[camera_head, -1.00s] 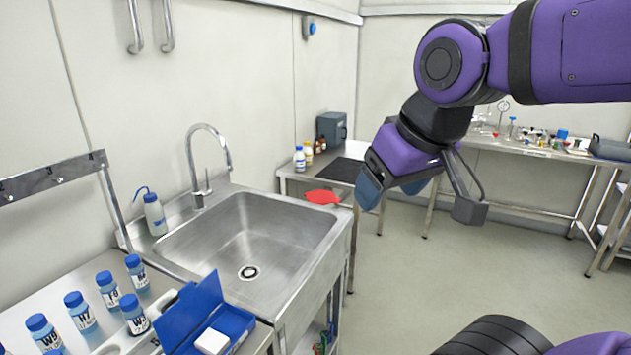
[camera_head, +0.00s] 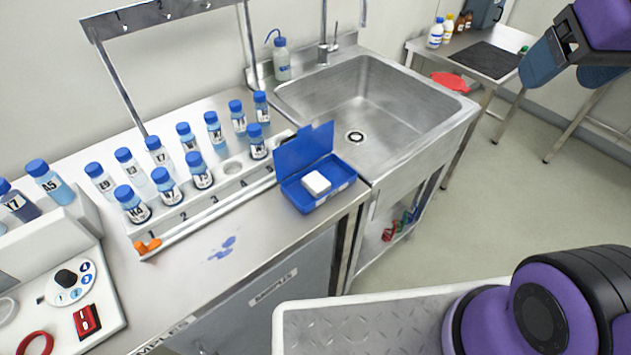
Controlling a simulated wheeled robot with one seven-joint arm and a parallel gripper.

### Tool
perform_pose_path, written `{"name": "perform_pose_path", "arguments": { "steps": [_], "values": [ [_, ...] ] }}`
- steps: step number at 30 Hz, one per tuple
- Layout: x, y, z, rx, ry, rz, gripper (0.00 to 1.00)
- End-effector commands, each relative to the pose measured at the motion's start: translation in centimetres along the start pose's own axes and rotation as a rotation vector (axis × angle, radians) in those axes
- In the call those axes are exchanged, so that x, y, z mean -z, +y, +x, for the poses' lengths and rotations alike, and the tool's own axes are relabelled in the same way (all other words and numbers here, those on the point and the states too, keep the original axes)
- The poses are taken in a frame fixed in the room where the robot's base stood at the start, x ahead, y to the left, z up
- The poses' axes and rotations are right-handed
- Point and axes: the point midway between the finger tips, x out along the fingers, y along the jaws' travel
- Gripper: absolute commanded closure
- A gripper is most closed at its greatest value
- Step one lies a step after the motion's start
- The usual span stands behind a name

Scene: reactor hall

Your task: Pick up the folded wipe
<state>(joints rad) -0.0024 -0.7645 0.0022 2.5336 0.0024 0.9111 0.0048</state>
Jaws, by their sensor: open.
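A small white block-like piece, which looks like the folded wipe (camera_head: 316,182), lies in an open blue box (camera_head: 334,193) on the steel counter, left of the sink. The box's lid stands up at its back left. My gripper (camera_head: 574,75) is at the top right edge, partly cut off by the frame. Its blue fingers are apart with nothing seen between them. It is far to the right of the box, beyond the sink.
A rack (camera_head: 222,199) of blue-capped bottles stands left of the box. A blue spill (camera_head: 222,248) marks the counter in front of it. The sink (camera_head: 424,125) has a red item (camera_head: 450,82) by its right corner. A control panel (camera_head: 60,290) sits at lower left.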

Motion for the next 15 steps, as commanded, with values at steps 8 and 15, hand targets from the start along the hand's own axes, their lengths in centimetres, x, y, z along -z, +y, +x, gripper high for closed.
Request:
{"name": "perform_pose_path", "arguments": {
  "steps": [8,15],
  "values": [
    [0.7,-0.3,0.6,0.01,-0.015,-0.015,0.21],
    [4.4,-2.7,4.1,0.056,-0.089,-0.1,0.21]
  ]
}}
